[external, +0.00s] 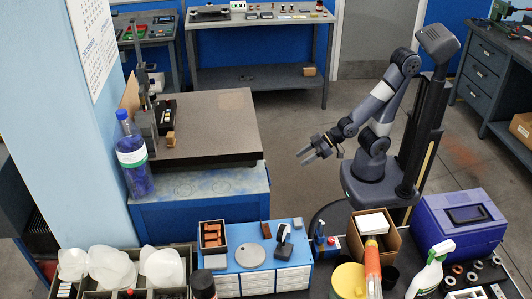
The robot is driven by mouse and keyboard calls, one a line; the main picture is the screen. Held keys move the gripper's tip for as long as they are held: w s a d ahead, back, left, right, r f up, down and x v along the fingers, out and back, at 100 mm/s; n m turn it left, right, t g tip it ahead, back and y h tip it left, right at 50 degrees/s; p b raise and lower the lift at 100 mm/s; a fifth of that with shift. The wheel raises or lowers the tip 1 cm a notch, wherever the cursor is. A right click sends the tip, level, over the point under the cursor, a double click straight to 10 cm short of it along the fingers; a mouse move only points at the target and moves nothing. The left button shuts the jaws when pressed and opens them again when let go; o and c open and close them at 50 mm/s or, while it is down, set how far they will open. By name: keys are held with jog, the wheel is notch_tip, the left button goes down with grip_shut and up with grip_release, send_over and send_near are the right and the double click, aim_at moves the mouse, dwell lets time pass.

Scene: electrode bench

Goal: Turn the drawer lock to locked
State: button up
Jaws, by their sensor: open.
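My gripper (303,157) is open and empty. It hangs in the air over the open floor, to the right of the granite-topped bench and apart from everything. A dark grey drawer bench (480,70) stands at the upper right, behind my arm, with drawer fronts and handles showing. A small blue cabinet with white drawers (262,280) sits at the bottom, on the near bench. I cannot make out a drawer lock on either one, so its position cannot be told.
A speckled surface plate (225,130) on a blue stand (205,200) is left of my gripper. A bottle with a blue cap (133,155) stands at its left corner. A blue case (458,225) and a cardboard box (385,240) stand at the lower right. The middle floor is clear.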

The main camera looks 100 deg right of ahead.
jog(key=w+t+b, duration=0.2)
jog(key=w, duration=0.3)
jog(key=w+f+t+h+b, duration=0.1)
jog(key=w+t+b, duration=0.1)
jog(key=w+b, duration=0.1)
jog(key=w+t+b, duration=0.2)
jog(key=w, duration=0.4)
jog(key=shift+w+f+m+t, duration=0.25)
jog(key=shift+w+m+t, duration=0.05)
grip_shut()
dwell(0.3)
